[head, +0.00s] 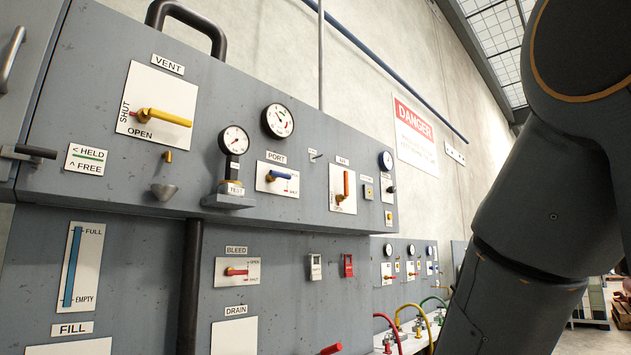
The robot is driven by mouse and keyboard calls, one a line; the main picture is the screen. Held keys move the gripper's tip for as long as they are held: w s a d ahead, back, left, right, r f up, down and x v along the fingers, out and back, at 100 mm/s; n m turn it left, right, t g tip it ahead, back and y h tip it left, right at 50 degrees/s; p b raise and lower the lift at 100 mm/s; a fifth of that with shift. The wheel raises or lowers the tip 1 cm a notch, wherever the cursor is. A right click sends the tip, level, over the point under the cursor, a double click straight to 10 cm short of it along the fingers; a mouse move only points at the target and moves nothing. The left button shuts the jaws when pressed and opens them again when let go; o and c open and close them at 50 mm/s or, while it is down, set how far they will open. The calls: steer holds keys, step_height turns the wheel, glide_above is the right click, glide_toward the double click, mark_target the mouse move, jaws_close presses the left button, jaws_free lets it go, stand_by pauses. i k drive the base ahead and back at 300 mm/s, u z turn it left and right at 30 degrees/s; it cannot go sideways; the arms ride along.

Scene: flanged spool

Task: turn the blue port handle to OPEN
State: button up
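The blue port handle (281,174) is on a white plate (264,184) under the PORT label (276,158), in the middle of the grey panel. It lies roughly level, reaching right from a hub at the plate's left part. Small lettering on the plate is too small to read surely, so I cannot tell which mark the handle points at. My gripper is out of view. Only dark links of my arm show at the right, apart from the handle in the picture.
The yellow VENT handle (165,116) is up left. A gauge on the TEST block (229,201) stands out just left of the port plate. An orange handle (346,184) is to the right, and the red BLEED handle (237,271) is below. A dark bar (190,24) sticks out above.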

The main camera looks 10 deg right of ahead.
mark_target(275, 175)
steer(key=z, duration=0.45)
steer(key=i, duration=0.45)
steer(key=z, duration=0.3)
